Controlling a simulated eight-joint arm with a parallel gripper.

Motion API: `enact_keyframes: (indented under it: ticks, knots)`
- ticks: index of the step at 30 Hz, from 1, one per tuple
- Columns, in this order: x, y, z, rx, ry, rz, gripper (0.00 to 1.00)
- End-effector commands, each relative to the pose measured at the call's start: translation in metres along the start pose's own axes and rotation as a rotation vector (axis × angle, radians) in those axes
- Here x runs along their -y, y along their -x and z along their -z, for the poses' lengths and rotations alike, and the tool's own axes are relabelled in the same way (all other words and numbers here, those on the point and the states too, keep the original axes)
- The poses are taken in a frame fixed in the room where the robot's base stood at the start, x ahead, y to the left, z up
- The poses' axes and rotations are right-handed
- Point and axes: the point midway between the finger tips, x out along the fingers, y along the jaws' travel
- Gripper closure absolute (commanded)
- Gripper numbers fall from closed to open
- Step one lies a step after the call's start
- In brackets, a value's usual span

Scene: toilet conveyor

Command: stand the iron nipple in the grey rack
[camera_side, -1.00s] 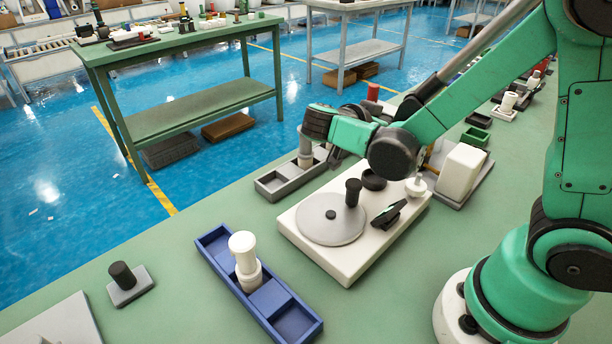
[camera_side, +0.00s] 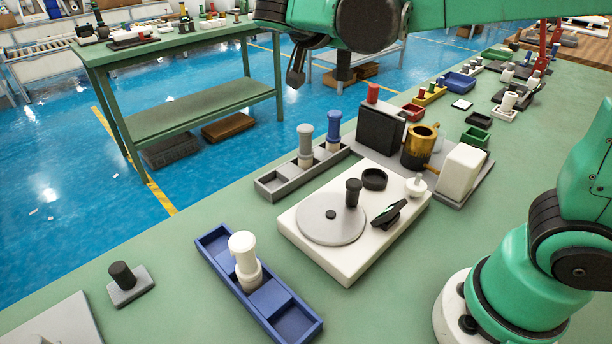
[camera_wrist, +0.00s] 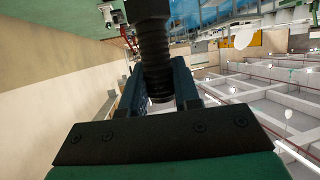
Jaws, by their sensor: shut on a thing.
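My gripper (camera_side: 298,62) is raised at the top of the side view, above and behind the grey rack. In the wrist view my gripper (camera_wrist: 158,88) is shut on the iron nipple (camera_wrist: 153,45), a dark threaded cylinder reaching past the fingertips. In the side view I cannot clearly separate the nipple from the dark fingers. The grey rack (camera_side: 284,192) lies on the green bench, a long tray with compartments. A grey-topped piece (camera_side: 305,140) and a blue-topped piece (camera_side: 334,126) stand upright in it. Its near-left compartment (camera_side: 273,182) is empty.
A white station with a round disc (camera_side: 330,222) is just in front of the rack. A black block (camera_side: 380,130) and a brass cup (camera_side: 419,147) stand at its right end. A blue tray (camera_side: 292,322) with a white piece (camera_side: 245,255) is nearer. Bare bench lies left of the rack.

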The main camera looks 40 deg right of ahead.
Motion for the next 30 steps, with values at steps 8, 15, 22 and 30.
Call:
enact_keyframes:
  ticks: [8,15,22,30]
  knots:
    - [0.085,0.043,-0.039,-0.003,0.111,0.268,1.0]
    - [0.102,0.045,-0.07,-0.005,0.134,0.326,1.0]
    - [0.101,0.02,-0.127,-0.005,0.134,0.323,1.0]
    - [0.1,-0.005,-0.187,-0.005,0.133,0.322,1.0]
